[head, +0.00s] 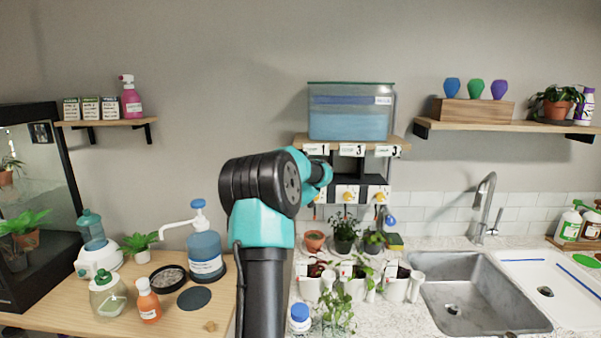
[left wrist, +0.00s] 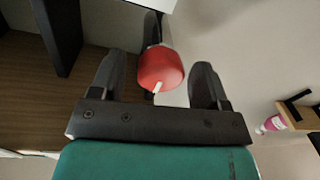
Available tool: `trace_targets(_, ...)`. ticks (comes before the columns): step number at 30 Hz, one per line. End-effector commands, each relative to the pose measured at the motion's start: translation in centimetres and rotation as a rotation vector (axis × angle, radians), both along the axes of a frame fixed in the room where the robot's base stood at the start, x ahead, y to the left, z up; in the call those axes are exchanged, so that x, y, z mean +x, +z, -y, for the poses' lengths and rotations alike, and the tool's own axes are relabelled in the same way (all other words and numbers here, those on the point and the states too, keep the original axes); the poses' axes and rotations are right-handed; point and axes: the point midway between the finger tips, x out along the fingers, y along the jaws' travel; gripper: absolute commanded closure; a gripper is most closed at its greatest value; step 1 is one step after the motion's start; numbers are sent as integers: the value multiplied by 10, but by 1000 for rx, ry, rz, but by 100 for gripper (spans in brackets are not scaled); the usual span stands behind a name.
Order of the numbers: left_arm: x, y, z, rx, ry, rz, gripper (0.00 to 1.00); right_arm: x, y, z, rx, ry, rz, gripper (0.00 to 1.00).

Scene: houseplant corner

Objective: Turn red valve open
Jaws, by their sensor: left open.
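The red valve (left wrist: 160,70) shows in the left wrist view as a round red knob with a white mark at its lower edge. My left gripper (left wrist: 163,76) is open, with one dark finger on each side of the knob. A gap shows on both sides of the knob, wider on the right. In the head view my left arm reaches up to the small valve shelf and hides the red valve and the fingertips. Two yellow valves (head: 347,196) (head: 379,196) show to the right of my arm. My right gripper is in neither view.
A blue water tank (head: 351,112) stands on the shelf (head: 402,142) above the valves. Potted plants (head: 344,235) and white planters (head: 396,285) crowd the counter below. A blue pump jug (head: 205,258) stands left of my arm. The sink (head: 470,290) is at the right.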

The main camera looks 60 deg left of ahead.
Motion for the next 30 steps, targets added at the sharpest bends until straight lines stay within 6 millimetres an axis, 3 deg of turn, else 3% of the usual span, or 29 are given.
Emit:
trace_targets(10,1,1,-3,1,-1,0,31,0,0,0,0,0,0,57)
trace_targets(25,1,1,-2,1,0,0,79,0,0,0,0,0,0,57)
trace_targets(30,1,0,-2,3,0,-3,80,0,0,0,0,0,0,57)
